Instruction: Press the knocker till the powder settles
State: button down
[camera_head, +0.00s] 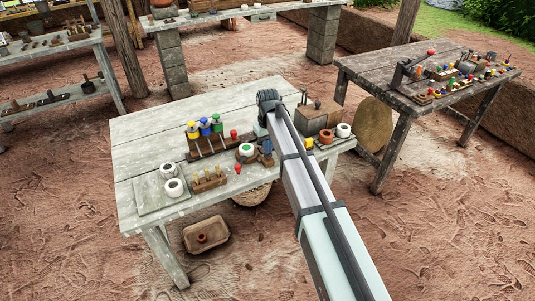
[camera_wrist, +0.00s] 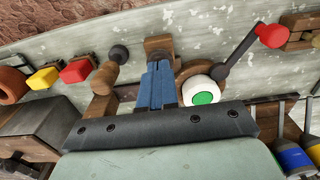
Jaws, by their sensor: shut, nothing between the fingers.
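My gripper (camera_wrist: 158,66) has two blue fingers pressed together and empty. They also show below the arm's end in the head view (camera_head: 266,154). In the wrist view the fingertips lie over a brown wooden piece (camera_wrist: 158,44); I cannot tell whether they touch it or whether it is the knocker. Close to the fingers is a white round cup with a green top (camera_wrist: 203,97), in a brown ring; it also shows in the head view (camera_head: 246,149). A dark lever with a red knob (camera_wrist: 271,35) stands beside it. A wooden handle with a dark knob (camera_wrist: 119,54) is on the other side.
A pale plank table (camera_head: 140,150) carries a rack of colour-topped canisters (camera_head: 205,126), white jars (camera_head: 174,188) and a peg block (camera_head: 209,181). A wooden box (camera_head: 318,118) stands right of the arm. The table's left back part is clear. Another crowded table (camera_head: 400,95) stands farther right.

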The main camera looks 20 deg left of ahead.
jog(key=shift+r, duration=2.4)
jog(key=s+d+f+m, duration=0.25)
jog(key=d+f, duration=0.55)
jog(key=d, duration=0.4)
jog(key=s+d+f+m, duration=0.25)
jog(key=d+f, duration=0.45)
jog(key=d, duration=0.5)
jog(key=s+d+f+m, duration=0.2)
jog(key=s+d+f, duration=0.3)
jog(key=s+d, duration=0.25)
jog(key=s+d+f+m, duration=0.2)
jog(key=s+d+f, duration=0.3)
jog(key=d, duration=0.4)
jog(key=s+f+g, duration=0.3)
jog(key=s+f, duration=0.7)
jog(key=s, duration=0.5)
jog(key=s+f+g, duration=0.3)
jog(key=s+f, duration=0.7)
jog(key=s, duration=0.5)
jog(key=shift+s+d+g, duration=0.25)
jog(key=shift+d+g, duration=0.15)
